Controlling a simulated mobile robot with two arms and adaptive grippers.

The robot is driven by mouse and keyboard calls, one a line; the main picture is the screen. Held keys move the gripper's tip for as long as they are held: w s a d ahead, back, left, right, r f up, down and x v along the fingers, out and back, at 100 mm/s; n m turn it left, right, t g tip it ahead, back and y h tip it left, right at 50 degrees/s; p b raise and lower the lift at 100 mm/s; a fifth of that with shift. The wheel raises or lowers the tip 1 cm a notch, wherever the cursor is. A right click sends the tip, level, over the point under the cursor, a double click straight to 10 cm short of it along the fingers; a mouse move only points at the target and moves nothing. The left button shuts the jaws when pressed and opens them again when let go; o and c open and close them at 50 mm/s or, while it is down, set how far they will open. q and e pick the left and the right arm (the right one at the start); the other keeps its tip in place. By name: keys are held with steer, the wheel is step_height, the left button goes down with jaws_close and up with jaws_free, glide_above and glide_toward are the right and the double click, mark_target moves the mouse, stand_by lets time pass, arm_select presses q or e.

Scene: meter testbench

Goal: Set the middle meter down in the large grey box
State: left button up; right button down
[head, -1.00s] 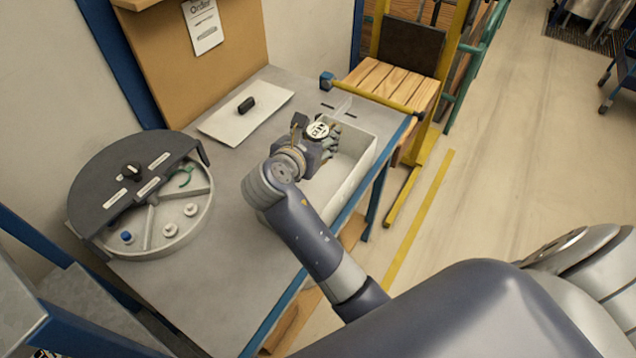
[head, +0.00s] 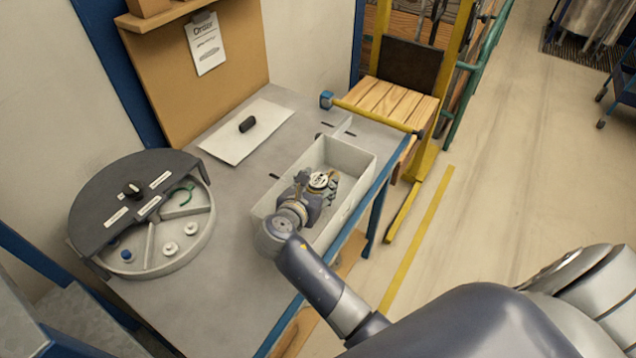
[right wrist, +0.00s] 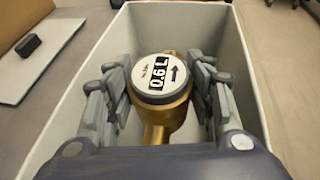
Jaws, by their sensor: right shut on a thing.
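My left gripper is not in view.
A round testbench (head: 140,215) with a dark half cover stands on the table at left. A white sheet (head: 225,145) with a small black object (head: 247,125) lies behind the box. A yellow-framed stand (head: 380,107) is beyond the table's right edge.

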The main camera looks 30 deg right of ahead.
steer(key=shift+w+f, duration=0.1)
steer(key=shift+f, duration=0.25)
steer(key=shift+f, duration=0.1)
steer(key=c, duration=0.7)
jaws_free()
steer(key=shift+f, duration=0.1)
steer(key=shift+r, duration=0.45)
steer(key=shift+r+p+v, duration=0.15)
steer(key=shift+p+v, duration=2)
steer(key=shift+v, duration=0.95)
steer(key=shift+r+p+v, duration=0.1)
steer(key=shift+p+v, duration=2.05)
steer(key=shift+v, duration=0.95)
